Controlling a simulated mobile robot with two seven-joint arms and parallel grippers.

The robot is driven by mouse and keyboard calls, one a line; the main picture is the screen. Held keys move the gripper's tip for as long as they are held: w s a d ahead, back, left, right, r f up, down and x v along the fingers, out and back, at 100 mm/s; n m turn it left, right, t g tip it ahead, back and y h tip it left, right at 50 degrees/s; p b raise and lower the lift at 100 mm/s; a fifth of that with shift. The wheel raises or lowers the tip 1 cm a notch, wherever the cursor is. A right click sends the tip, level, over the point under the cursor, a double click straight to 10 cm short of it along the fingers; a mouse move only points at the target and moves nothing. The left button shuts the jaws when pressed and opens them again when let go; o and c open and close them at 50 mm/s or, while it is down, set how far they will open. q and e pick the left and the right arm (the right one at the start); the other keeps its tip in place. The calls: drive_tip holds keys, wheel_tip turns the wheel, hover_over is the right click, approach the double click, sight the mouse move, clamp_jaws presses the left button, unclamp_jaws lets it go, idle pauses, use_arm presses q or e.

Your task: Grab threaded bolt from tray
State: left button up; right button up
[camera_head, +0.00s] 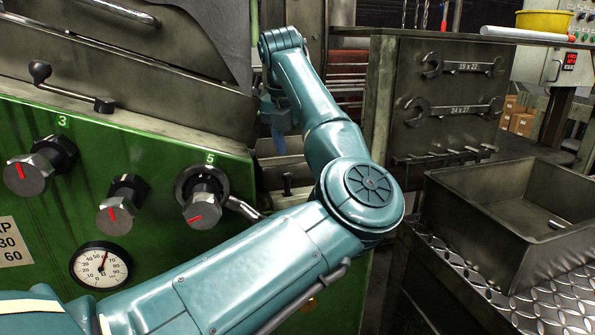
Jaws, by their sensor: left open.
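My left arm comes in from the lower left and bends up to the middle. My left gripper (278,128) hangs at its far end, beside the recess between the green machine and the grey cabinet. It is open, small and partly hidden by my forearm; nothing shows held in it. A dark metal tray (480,222) stands at the right, well apart from the gripper. A small pale metal piece (558,224) lies inside it; I cannot tell whether it is a threaded bolt. My right gripper is not in view.
The green machine panel (150,215) with knobs, levers and a gauge (101,266) fills the left. The grey cabinet (450,85) carries hanging wrenches. A yellow bowl (543,22) stands at the back right. A diamond-plate surface (553,305) lies beside the tray.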

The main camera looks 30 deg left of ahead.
use_arm(q)
drive_tip(key=x, duration=0.4)
drive_tip(key=shift+s, duration=0.1)
drive_tip(key=shift+c, duration=0.4)
drive_tip(key=c, duration=0.5)
drive_tip(key=shift+c, duration=0.2)
drive_tip(key=shift+r, duration=0.1)
